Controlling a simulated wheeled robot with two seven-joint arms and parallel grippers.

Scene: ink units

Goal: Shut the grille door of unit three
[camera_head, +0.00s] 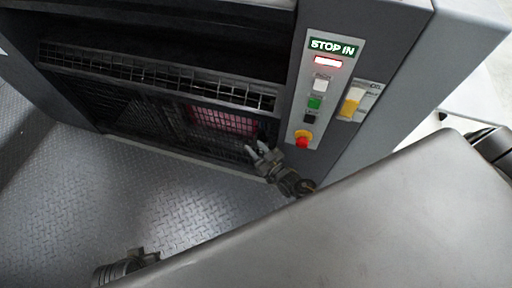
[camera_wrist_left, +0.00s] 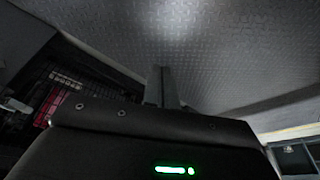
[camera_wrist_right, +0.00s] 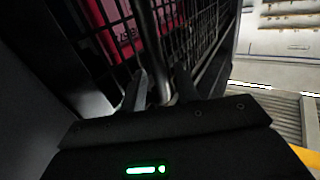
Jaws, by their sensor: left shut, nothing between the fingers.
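The grille door (camera_head: 170,123) is a dark wire mesh low in the front of the grey unit, with a pink-red thing (camera_head: 222,120) showing behind it. My right gripper (camera_head: 257,149) is at the right end of this grille, its fingers spread. In the right wrist view a dark upright bar (camera_wrist_right: 152,45) runs down between the two fingers; I cannot tell whether they touch it. The mesh (camera_wrist_right: 205,25) and a red box (camera_wrist_right: 118,25) behind it show there too. My left gripper (camera_wrist_left: 162,87) is shut and empty over the floor, away from the door.
A control panel (camera_head: 320,80) with a lit STOP IN sign (camera_head: 334,47), several buttons and a red knob (camera_head: 302,139) stands right of the grille. A mesh guard (camera_head: 150,74) crosses above. Patterned metal floor (camera_head: 130,205) lies clear in front.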

